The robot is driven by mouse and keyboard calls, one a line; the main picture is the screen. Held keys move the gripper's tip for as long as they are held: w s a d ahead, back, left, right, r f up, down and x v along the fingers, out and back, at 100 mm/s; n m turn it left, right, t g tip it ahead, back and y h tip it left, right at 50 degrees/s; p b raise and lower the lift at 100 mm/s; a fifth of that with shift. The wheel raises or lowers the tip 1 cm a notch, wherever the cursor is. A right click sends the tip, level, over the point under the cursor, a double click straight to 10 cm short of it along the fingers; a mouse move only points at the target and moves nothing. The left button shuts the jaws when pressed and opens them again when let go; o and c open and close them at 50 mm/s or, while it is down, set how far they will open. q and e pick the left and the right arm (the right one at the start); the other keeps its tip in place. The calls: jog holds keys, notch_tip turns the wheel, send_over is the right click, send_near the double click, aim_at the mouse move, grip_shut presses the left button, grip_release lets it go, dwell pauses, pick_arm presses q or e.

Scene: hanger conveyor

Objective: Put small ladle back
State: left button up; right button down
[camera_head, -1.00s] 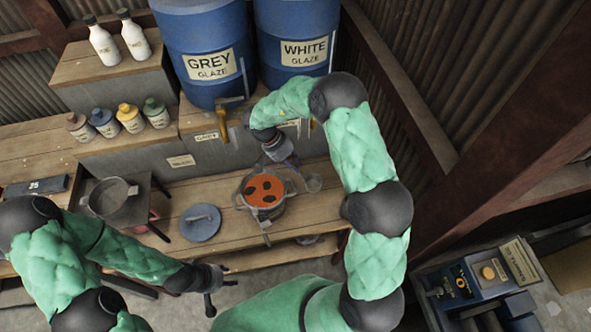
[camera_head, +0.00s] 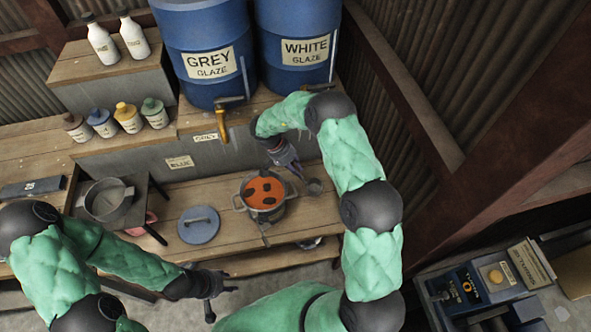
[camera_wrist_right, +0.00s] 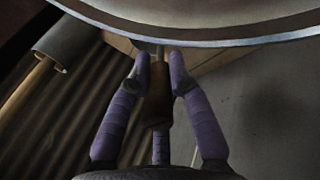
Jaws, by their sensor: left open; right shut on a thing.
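My right gripper (camera_head: 297,170) is over the bench, right of and a little behind the pot. In the right wrist view its purple fingers (camera_wrist_right: 160,58) are shut on a dark brown handle (camera_wrist_right: 158,97), which I take to be the small ladle's. My left gripper (camera_head: 217,296) is open and empty, low in front of the bench.
A pot (camera_head: 281,208) of orange liquid with dark spots stands on the bench (camera_head: 335,222). A blue-grey lid (camera_head: 198,226) lies to its left, then a grey pan (camera_head: 108,205). Glaze barrels with taps stand behind. A large curved rim (camera_wrist_right: 200,38) crosses the wrist view's top.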

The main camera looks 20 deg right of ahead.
jog(key=c, duration=1.1)
grip_release()
jog(key=shift+f, duration=0.15)
jog(key=shift+c, duration=0.2)
jog(key=shift+r, duration=0.25)
jog(key=p+v, duration=0.2)
jog(key=v, duration=1)
jog(key=shift+p, duration=0.35)
jog(key=shift+f, duration=0.1)
